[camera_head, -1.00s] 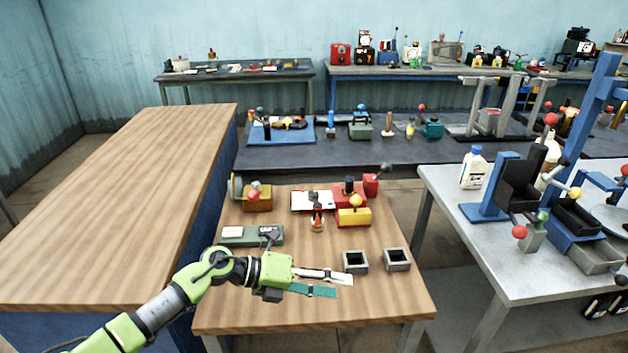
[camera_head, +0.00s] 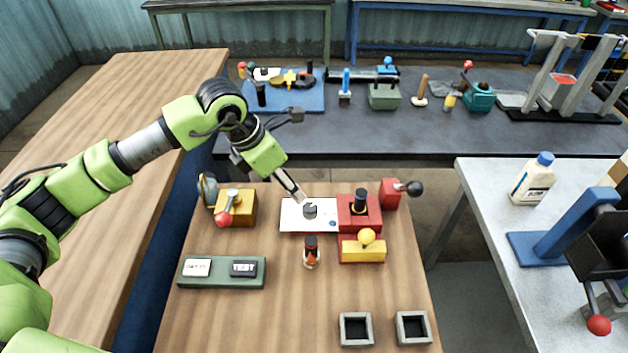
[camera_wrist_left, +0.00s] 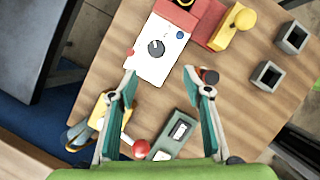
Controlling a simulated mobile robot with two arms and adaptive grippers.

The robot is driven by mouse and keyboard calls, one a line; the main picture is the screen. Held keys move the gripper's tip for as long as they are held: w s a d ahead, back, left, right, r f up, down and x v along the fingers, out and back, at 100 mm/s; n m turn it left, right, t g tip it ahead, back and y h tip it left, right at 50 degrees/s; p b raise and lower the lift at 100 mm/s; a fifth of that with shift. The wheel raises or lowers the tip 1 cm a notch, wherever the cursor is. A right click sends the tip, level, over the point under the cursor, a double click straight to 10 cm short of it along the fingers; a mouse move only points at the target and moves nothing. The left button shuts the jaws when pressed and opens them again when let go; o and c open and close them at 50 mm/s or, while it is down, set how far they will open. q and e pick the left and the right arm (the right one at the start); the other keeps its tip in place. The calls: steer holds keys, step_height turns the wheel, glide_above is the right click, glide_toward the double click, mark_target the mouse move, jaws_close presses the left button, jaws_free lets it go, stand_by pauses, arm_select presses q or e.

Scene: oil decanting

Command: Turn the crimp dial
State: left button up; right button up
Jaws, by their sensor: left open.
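The crimp dial (camera_head: 310,210) is a small dark round knob on a white plate (camera_head: 292,218) attached at the left of a red block (camera_head: 346,207). In the left wrist view the dial (camera_wrist_left: 156,48) shows a light pointer mark and lies beyond the two fingertips, near the middle line between them. My left gripper (camera_head: 301,197) is open and points down over the plate, its tips close to the dial. In the left wrist view my left gripper (camera_wrist_left: 159,73) is empty. I cannot tell the exact height of the tips above the plate. My right gripper is not in view.
A yellow block with a red-ball lever (camera_head: 240,205) stands left of the plate. A small dark-topped bottle (camera_head: 311,254) stands in front of it. A green two-label box (camera_head: 222,272), a yellow-knobbed block (camera_head: 362,250) and two square cups (camera_head: 356,330) share the wooden table.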

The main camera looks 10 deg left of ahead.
arm_select(q)
steer(key=p, duration=0.2)
glide_toward(308, 208)
steer(key=p+x, duration=0.2)
steer(key=x, duration=0.6)
steer(key=shift+d, duration=0.15)
steer(key=shift+w+d+f, duration=0.1)
steer(key=shift+w+f, duration=0.05)
steer(key=shift+f, duration=0.4)
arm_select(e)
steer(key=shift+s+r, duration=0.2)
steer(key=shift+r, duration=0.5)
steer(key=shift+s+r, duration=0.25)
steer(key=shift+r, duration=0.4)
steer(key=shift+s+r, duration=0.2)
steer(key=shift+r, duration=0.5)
arm_select(q)
steer(key=c, duration=1.1)
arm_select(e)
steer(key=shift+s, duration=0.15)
